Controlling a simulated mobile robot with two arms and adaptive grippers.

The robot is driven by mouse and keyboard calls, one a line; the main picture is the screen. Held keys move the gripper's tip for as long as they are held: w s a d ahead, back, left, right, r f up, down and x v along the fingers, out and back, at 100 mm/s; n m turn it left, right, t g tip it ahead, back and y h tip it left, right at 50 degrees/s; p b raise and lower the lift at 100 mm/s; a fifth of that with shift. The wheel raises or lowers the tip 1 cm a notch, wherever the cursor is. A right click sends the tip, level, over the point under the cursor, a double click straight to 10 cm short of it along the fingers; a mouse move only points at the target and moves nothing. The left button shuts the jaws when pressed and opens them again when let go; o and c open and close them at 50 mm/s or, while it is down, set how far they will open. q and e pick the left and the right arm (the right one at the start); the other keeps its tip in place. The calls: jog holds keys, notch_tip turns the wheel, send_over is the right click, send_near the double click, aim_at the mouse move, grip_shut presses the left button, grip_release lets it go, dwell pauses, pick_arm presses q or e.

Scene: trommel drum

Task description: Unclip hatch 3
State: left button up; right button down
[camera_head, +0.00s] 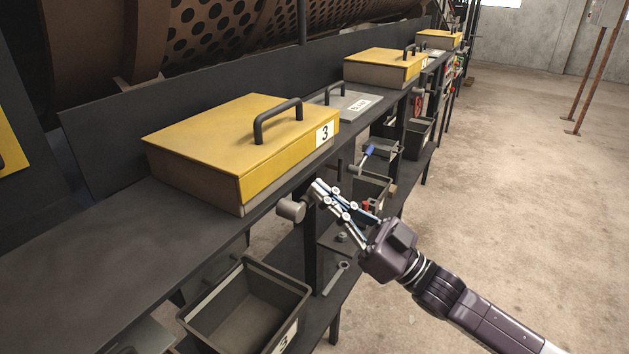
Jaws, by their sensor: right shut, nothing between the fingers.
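Hatch 3 (225,141) is a yellow lid on a grey-brown box, shut, with a black bar handle (278,117) and a white label reading 3 (324,134). It stands on the dark bench. A grey cylindrical knob (291,209) sits below the front edge of the hatch; I cannot tell if it is the clip. My right gripper (318,186) is shut and empty. Its fingertips are just right of the knob, below the label; I cannot tell whether they touch anything. My left gripper is not in view.
A dark bin (246,307) stands below the bench at the front. A wrench (336,278) lies on the lower shelf. Another yellow hatch (385,66) stands farther along. The concrete floor (520,190) on the right is clear. A perforated drum (225,35) is behind.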

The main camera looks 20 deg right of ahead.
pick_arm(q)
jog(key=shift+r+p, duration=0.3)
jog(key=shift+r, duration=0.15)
pick_arm(e)
jog(key=shift+f+m+t+h, duration=0.25)
jog(key=shift+m+t+h, duration=0.35)
jog(key=shift+m, duration=0.5)
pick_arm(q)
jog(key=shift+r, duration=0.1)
